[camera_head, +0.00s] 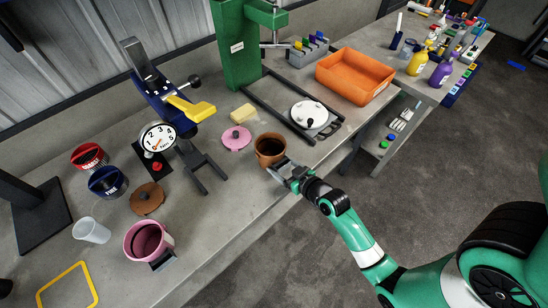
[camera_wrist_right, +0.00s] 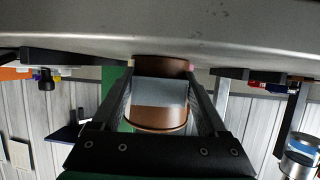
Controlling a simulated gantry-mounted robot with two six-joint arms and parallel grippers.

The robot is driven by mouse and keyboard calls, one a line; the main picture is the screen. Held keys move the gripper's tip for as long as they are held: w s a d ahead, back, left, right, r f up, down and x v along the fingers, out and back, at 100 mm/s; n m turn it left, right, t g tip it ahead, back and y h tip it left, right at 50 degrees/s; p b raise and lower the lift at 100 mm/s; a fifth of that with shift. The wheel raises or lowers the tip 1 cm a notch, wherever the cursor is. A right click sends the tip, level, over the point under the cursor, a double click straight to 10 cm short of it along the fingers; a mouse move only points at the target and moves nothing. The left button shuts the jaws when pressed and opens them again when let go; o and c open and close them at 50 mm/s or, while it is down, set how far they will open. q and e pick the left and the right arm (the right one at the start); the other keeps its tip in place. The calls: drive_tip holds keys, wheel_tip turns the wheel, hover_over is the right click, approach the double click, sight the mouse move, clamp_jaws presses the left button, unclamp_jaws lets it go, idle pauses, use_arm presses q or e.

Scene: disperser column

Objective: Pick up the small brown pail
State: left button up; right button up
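The small brown pail (camera_head: 270,149) stands upright on the grey bench near its front edge. My right gripper (camera_head: 287,172) is at the pail's front side, low above the bench edge. In the right wrist view the brown pail (camera_wrist_right: 158,118) appears upside down, with a grey block (camera_wrist_right: 160,92) on its near side. The fingers of the right gripper (camera_wrist_right: 160,98) stand apart, one on each side of this block, with little or no gap. Firm contact does not show. My left gripper is not in view.
A pink lid (camera_head: 236,138) and yellow sponge (camera_head: 243,113) lie behind the pail. A black frame with a white disc (camera_head: 309,114) is to its right, and a black-legged dial stand (camera_head: 203,172) to its left. A pink pail (camera_head: 148,241) stands farther left.

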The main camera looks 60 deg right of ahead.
sight(278, 157)
drive_tip(key=c, duration=0.7)
drive_tip(key=shift+r, duration=0.1)
drive_tip(key=shift+r, duration=0.2)
drive_tip(key=r+p, duration=0.3)
drive_tip(key=r, duration=0.1)
drive_tip(key=shift+s+a, duration=0.25)
drive_tip(key=s+a+r+p, duration=0.4)
drive_tip(key=s+a+r, duration=0.4)
drive_tip(key=s+a, duration=0.1)
drive_tip(key=shift+s+r+p, duration=0.25)
drive_tip(key=shift+s+p, duration=0.15)
drive_tip(key=shift+s, duration=0.1)
